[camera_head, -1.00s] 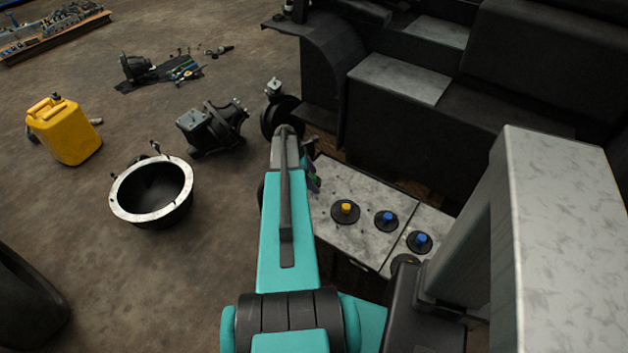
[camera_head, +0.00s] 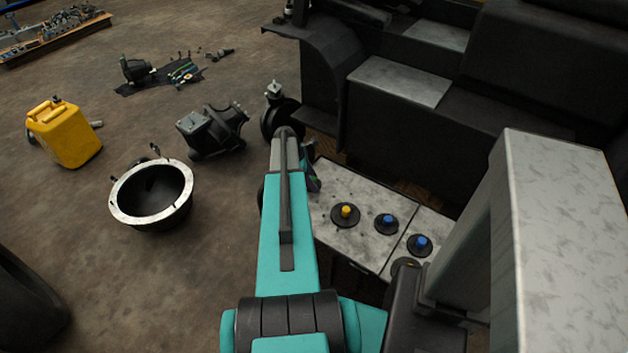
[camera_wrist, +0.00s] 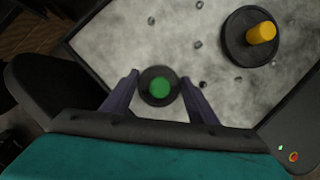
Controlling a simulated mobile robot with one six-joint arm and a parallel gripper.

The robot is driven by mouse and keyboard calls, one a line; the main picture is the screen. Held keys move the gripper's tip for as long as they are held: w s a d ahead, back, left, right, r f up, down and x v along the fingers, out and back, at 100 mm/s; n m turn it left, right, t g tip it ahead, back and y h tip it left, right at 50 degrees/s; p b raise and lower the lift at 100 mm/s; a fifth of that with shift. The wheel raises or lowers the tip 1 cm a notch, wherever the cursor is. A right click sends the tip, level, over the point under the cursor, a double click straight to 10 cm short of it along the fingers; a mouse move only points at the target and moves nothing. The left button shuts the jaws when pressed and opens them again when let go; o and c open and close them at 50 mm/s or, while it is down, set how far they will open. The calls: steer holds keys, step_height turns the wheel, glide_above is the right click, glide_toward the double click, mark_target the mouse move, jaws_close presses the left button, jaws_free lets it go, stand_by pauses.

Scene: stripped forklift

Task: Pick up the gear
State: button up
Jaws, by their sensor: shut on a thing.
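A small dark round part with a green centre, which I take to be the gear (camera_wrist: 159,87), is between my fingers in the wrist view. My gripper (camera_wrist: 160,80) is shut on it, one finger at each side. Behind it is a speckled grey plate (camera_wrist: 105,40); whether the part touches the plate I cannot tell. In the head view my gripper (camera_head: 312,172) is at the left end of this plate (camera_head: 365,235), mostly hidden behind my arm. The gear cannot be made out clearly there.
Dark discs with a yellow knob (camera_head: 346,212) and blue knobs (camera_head: 386,221) stand on the plates right of my gripper. The dark forklift body (camera_head: 400,140) rises behind. A bowl-shaped housing (camera_head: 120,212) and a yellow can (camera_head: 66,137) are on the floor at left.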

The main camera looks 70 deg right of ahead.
mark_target(315, 180)
steer(key=shift+r, duration=0.75)
steer(key=shift+s+a+r+b, duration=0.1)
steer(key=shift+a+r+b, duration=0.2)
steer(key=shift+r, duration=0.55)
steer(key=a, duration=0.5)
steer(key=s+a+r+b, duration=0.1)
steer(key=a, duration=0.4)
steer(key=s+a+b, duration=0.1)
steer(key=a, duration=0.4)
steer(key=shift+s+a+r, duration=0.1)
steer(key=shift+s+r, duration=0.05)
